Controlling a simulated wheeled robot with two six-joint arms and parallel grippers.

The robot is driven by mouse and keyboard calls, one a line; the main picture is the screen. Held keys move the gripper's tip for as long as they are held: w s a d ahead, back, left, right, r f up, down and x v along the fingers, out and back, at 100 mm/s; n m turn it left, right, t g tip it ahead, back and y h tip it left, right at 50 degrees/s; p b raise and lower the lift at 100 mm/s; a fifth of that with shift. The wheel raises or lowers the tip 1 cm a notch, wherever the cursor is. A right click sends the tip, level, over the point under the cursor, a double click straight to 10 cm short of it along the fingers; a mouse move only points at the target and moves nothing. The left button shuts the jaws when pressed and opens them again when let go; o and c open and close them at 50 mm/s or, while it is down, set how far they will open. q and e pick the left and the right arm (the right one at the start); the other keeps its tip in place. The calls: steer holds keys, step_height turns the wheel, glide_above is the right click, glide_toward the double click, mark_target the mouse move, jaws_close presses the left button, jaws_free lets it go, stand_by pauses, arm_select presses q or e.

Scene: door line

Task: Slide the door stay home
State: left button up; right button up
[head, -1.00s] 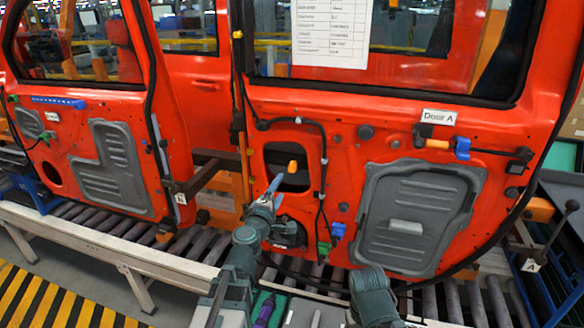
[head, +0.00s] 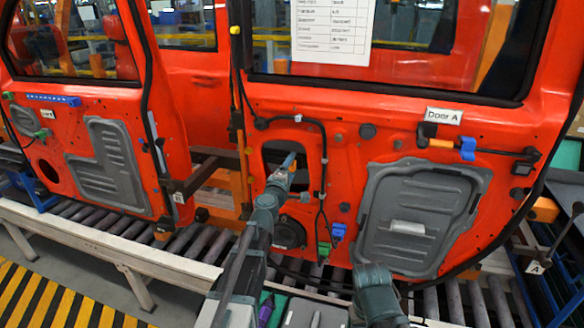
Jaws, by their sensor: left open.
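Door A (head: 400,122), a red door panel, fills the middle and right of the head view. My left gripper (head: 290,160) is open, with its fingertips at the dark opening (head: 273,155) in the door's left half. The door stay cannot be made out clearly at the fingertips; the gripper and the dark opening hide what is there. A black part with an orange piece (head: 440,143) and a blue clip (head: 467,149) sits higher on the right of the door. My right gripper is out of view; only a link of that arm shows at the bottom.
A grey panel (head: 423,210) covers the door's lower right. Blue (head: 338,231) and green (head: 323,249) connectors hang on a black cable right of my left arm. A roller conveyor (head: 185,235) runs below. Another red door (head: 60,140) stands left.

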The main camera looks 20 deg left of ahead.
arm_select(q)
steer(key=shift+s, duration=0.1)
jaws_close()
steer(key=shift+a, duration=0.1)
steer(key=a, duration=0.4)
steer(key=shift+a, duration=0.2)
steer(key=shift+d, duration=0.1)
steer(key=shift+c, duration=0.7)
jaws_free()
steer(key=shift+o, duration=0.7)
